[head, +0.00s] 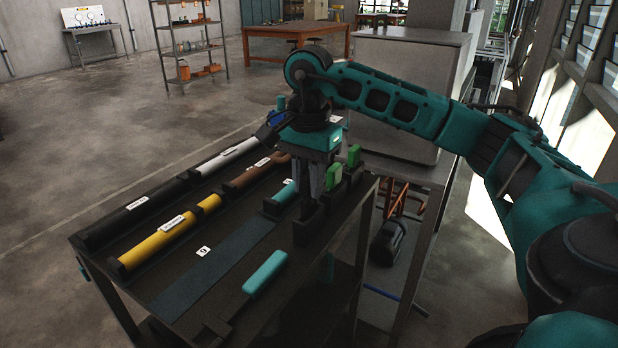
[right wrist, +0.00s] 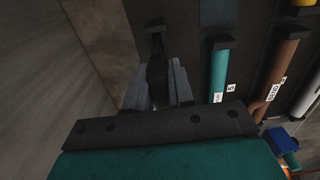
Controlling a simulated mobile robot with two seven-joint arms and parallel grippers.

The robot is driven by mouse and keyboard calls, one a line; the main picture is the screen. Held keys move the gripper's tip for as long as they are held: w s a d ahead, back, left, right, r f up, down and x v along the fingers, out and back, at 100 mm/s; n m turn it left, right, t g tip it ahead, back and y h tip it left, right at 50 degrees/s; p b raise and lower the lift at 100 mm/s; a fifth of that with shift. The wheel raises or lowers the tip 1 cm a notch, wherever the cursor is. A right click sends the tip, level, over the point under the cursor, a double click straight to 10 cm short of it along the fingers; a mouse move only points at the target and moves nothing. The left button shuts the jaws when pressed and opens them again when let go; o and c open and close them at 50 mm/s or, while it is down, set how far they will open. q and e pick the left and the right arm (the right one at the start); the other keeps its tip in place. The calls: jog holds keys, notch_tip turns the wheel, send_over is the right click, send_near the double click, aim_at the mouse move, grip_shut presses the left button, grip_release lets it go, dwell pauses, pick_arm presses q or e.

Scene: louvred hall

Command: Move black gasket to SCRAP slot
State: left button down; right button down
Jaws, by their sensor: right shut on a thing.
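My right gripper (head: 310,200) points down over the right side of a dark bench top (head: 232,305). It is shut on a dark piece, likely the black gasket (head: 307,230), at or just above the bench; contact beneath is unclear. In the right wrist view, the fingers (right wrist: 156,75) close on a dark shape (right wrist: 155,32) that barely stands out from the dark surface. Small white labels sit on the bench and its rods, too small to read, so I cannot tell which slot is SCRAP. My left gripper is out of view.
Black (head: 130,215), yellow (head: 160,245), white (head: 228,155) and brown (head: 258,172) rods lie left of the gripper. A teal bar (head: 265,272) lies in front. Green blocks (head: 353,156) stand just right of it. A flat blue strip (head: 215,268) is clear.

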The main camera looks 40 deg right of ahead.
jog(key=shift+f+b, duration=1)
jog(key=shift+f, duration=0.6)
jog(key=c, duration=0.9)
grip_release()
jog(key=shift+r, duration=0.1)
notch_tip(320, 180, up, 7)
jog(key=p, duration=0.6)
